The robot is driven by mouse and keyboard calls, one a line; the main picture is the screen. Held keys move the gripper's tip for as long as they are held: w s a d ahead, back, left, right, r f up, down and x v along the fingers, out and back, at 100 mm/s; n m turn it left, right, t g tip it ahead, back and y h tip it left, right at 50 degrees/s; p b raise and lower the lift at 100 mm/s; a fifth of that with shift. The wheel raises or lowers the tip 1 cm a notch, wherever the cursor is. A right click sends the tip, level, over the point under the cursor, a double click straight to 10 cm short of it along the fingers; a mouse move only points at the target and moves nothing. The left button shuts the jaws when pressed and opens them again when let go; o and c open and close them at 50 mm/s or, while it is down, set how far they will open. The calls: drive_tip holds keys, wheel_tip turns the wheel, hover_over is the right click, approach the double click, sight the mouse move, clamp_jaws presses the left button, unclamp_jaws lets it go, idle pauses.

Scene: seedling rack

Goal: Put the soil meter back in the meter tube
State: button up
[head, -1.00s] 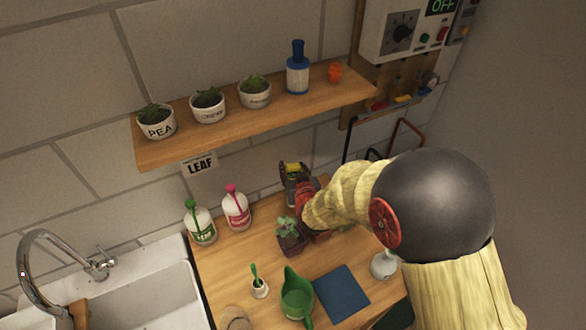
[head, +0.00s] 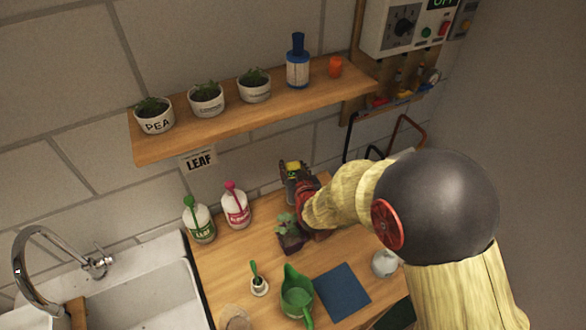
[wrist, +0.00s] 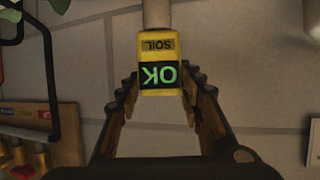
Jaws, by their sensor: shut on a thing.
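The soil meter (wrist: 158,62) is a yellow block with a dark screen reading a green OK, upside down in the wrist view. My gripper (wrist: 160,88) is shut on it, one finger on each side. A pale cylinder (wrist: 157,13) adjoins the meter's SOIL end; I cannot tell whether it is the meter's stem or the tube. In the head view my gripper (head: 296,180) is near the wall at the back of the counter, with the meter's yellow body (head: 292,167) showing at its tip. I cannot clearly make out the meter tube.
A potted seedling (head: 287,227) stands just in front of my gripper. Two labelled bottles (head: 199,223) (head: 236,207) are to the left. The shelf (head: 250,118) overhangs behind.

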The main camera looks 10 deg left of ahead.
idle(0.4)
drive_tip(key=o, duration=1.3)
drive_tip(key=shift+o, duration=0.5)
drive_tip(key=o, duration=0.7)
drive_tip(key=p+v, duration=0.1)
drive_tip(key=v, duration=0.7)
drive_tip(key=shift+p, duration=0.4)
